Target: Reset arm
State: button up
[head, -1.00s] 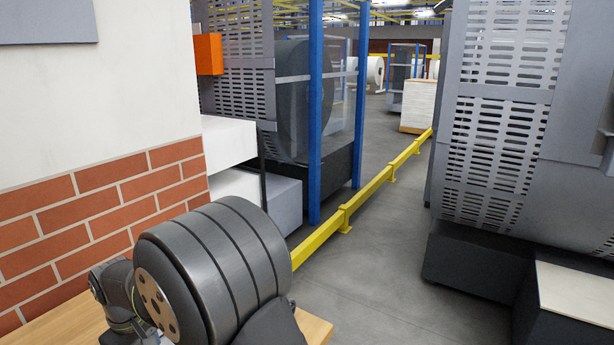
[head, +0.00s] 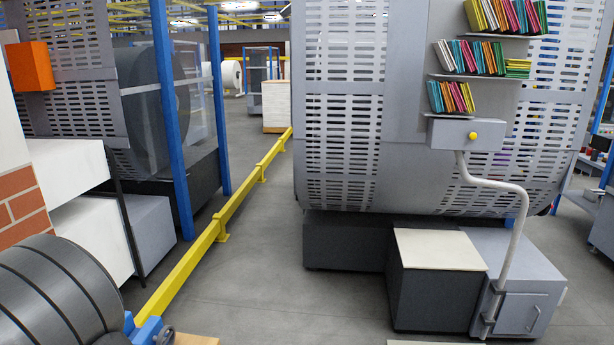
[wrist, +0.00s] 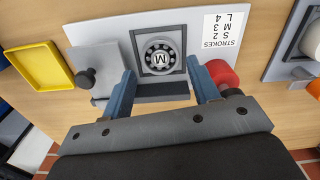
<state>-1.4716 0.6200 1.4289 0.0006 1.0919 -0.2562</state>
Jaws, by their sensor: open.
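In the wrist view, my gripper (wrist: 160,68) is open, with its two blue fingers wide apart. A round bearing-like part marked M (wrist: 160,57), in a dark square holder (wrist: 180,42) on a grey plate (wrist: 114,28), shows between the fingers. I cannot tell how far above it the fingers are or whether they touch anything. I see nothing held.
The wrist view shows a wooden table (wrist: 36,22), a yellow tray (wrist: 38,65), a red knob (wrist: 222,74), a black knob (wrist: 87,76) and a STROKES label (wrist: 224,32). In the head view, a yellow rail (head: 236,203) borders open floor. A perforated grey machine (head: 340,110) stands right.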

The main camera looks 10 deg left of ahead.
notch_tip(320, 180, down, 3)
jog(key=shift+f, duration=0.15)
notch_tip(320, 180, up, 12)
notch_tip(320, 180, down, 12)
jog(key=shift+f, duration=0.1)
notch_tip(320, 180, up, 4)
jog(key=shift+r, duration=0.15)
jog(key=w+d+r, duration=0.7)
jog(key=w, duration=0.2)
jog(key=s+d+f, duration=0.2)
jog(key=s+d, duration=0.4)
jog(key=d, duration=0.7)
jog(key=s+a+f, duration=0.4)
jog(key=s, duration=0.1)
jog(key=s+a+f, duration=0.2)
jog(key=s, duration=0.1)
jog(key=shift+s+f, duration=0.1)
jog(key=shift+s, duration=0.15)
jog(key=shift+s+a+f, duration=0.2)
jog(key=shift+s+f, duration=0.05)
jog(key=shift+s, duration=0.15)
